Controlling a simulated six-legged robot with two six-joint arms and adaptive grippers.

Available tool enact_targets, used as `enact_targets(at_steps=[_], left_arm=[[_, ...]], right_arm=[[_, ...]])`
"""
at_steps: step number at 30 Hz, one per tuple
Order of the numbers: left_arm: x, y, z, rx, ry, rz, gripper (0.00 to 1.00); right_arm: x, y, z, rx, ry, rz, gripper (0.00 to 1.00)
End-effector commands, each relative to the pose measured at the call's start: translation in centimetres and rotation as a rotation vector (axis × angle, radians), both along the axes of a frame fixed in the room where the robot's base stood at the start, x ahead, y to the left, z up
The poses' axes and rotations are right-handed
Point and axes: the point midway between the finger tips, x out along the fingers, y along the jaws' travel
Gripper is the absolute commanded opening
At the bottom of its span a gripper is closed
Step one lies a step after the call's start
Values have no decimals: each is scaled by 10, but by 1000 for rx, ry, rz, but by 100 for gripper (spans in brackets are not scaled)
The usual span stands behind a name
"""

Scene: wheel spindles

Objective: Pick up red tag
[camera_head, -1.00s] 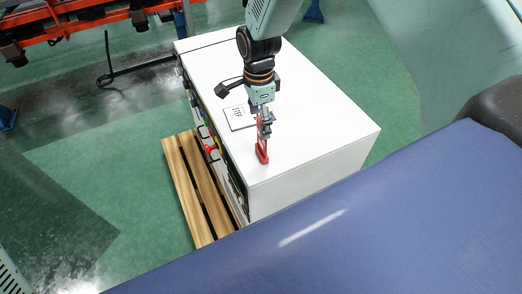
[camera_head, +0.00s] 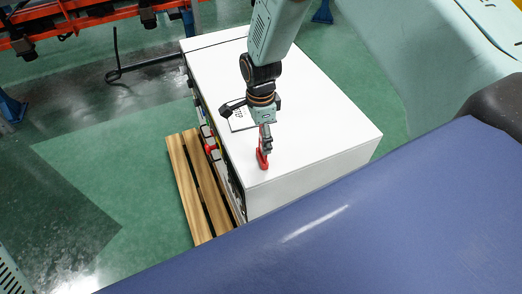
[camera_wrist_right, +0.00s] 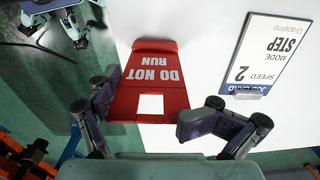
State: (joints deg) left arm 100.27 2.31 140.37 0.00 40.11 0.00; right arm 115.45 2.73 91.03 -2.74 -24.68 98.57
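The red tag (camera_head: 263,161) stands on the white cabinet top near its front left edge. In the right wrist view the red tag (camera_wrist_right: 150,78) shows white letters "DO NOT RUN", upside down, and a square cut-out. My right gripper (camera_head: 264,149) is right at the tag from above. In the wrist view its fingers (camera_wrist_right: 146,107) are spread, one on each side of the tag's near end. The left finger is close to the tag's edge; I cannot tell whether either finger touches it. My left gripper is not in view in the head view.
The white cabinet (camera_head: 325,125) stands on a wooden pallet (camera_head: 187,185). A "Speed 2, Mode Step" card (camera_wrist_right: 268,55) lies on its top beside the tag. Orange rails (camera_head: 85,25) are at the back left. A blue surface (camera_head: 330,235) fills the front right.

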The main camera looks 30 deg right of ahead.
Motion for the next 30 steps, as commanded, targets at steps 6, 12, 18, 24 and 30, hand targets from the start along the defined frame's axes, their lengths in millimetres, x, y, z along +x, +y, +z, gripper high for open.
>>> enact_targets(at_steps=[6,12,18,24,30], left_arm=[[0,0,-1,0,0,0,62],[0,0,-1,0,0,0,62],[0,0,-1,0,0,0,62],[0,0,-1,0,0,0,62],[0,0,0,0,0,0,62]], right_arm=[[1,-1,-4,-1,-5,5,62],[1,-2,-3,-1,-6,5,45],[2,-2,-2,-1,-6,5,28],[2,-2,-2,-1,-6,5,11],[2,-2,-1,-1,-6,5,9]])
